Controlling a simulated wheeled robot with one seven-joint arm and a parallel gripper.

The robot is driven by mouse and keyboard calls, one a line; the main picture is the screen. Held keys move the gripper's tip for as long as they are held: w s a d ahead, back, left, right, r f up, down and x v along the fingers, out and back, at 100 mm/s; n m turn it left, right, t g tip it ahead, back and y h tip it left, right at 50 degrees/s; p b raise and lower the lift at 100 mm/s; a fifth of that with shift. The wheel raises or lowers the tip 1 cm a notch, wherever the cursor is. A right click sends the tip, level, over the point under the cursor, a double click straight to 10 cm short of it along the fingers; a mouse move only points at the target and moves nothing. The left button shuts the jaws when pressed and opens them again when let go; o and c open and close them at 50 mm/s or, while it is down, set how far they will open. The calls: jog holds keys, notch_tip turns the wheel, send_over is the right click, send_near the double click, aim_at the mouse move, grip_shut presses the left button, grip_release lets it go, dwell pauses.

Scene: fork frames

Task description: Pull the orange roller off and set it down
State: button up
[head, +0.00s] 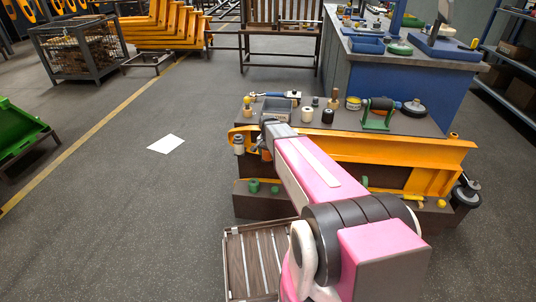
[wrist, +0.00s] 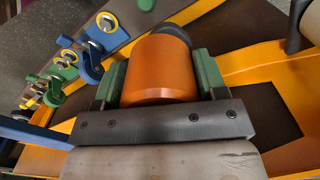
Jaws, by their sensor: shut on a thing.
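The orange roller (wrist: 160,70) shows in the wrist view as a smooth barrel with a dark end at its far side. My gripper (wrist: 163,82) is shut on it, with a green pad against each side. Whether the dark end touches the frame behind it cannot be told. In the head view my pink arm reaches over the left end of the orange fork frame (head: 345,150).
In the wrist view, blue hooks (wrist: 91,66) and green hooks (wrist: 60,82) line the left, and a pale roller (wrist: 304,25) stands upper right.

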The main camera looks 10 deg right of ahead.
jog(key=shift+r, duration=3.1)
jog(key=shift+r, duration=1.9)
